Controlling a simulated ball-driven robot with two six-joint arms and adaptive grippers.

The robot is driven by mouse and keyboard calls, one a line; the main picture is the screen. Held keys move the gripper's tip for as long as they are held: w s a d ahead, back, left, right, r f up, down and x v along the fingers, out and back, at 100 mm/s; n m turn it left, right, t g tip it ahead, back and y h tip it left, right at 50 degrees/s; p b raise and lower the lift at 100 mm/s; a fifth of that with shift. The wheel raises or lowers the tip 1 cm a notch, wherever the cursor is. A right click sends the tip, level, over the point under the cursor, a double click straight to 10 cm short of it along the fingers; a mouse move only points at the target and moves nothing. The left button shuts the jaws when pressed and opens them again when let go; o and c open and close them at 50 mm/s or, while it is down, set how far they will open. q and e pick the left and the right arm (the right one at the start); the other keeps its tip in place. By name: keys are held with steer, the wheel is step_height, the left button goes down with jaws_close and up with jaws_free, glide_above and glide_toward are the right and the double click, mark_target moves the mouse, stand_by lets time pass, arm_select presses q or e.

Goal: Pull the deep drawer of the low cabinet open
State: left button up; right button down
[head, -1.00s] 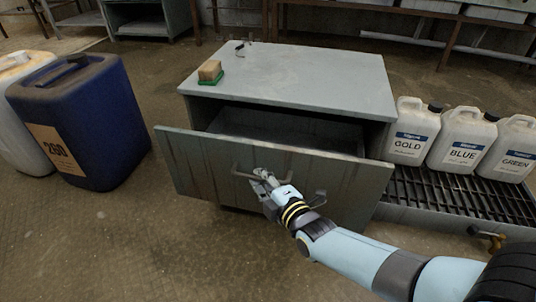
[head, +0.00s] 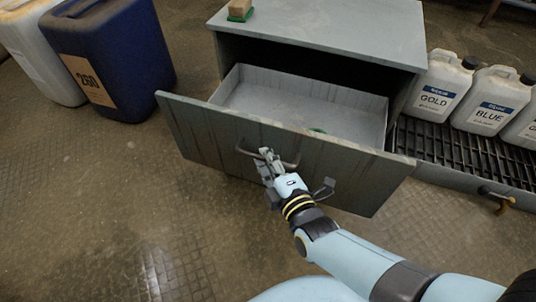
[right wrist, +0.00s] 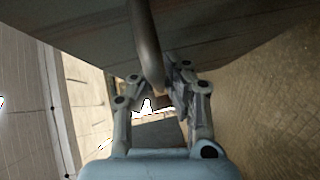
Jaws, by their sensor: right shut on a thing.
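The low cabinet (head: 330,30) is grey, and its deep drawer (head: 200,128) stands well out from the body. The drawer's grey box and inner floor (head: 270,105) show from above, with a small green thing (head: 317,130) near the front panel inside. My right gripper (head: 268,160) is shut on the bar handle (head: 245,152) at the front panel. In the right wrist view the handle (right wrist: 146,45) runs down between the fingers (right wrist: 155,90). My left gripper is not in view.
A blue drum (head: 115,55) marked 260 and a white drum (head: 30,50) stand at the left. White jugs (head: 440,85) stand on a dark grating (head: 455,155) at the right, with a brass tap (head: 497,200) in front. The floor (head: 130,200) before the drawer is clear.

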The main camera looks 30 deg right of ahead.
steer(key=shift+w+r, duration=0.1)
steer(key=shift+r, duration=0.05)
steer(key=c, duration=1.4)
jaws_free()
steer(key=s, duration=0.4)
steer(key=s+r, duration=0.1)
steer(key=s, duration=0.7)
steer(key=shift+a+r, duration=0.3)
steer(key=shift+a, duration=0.1)
steer(key=shift+s, duration=0.1)
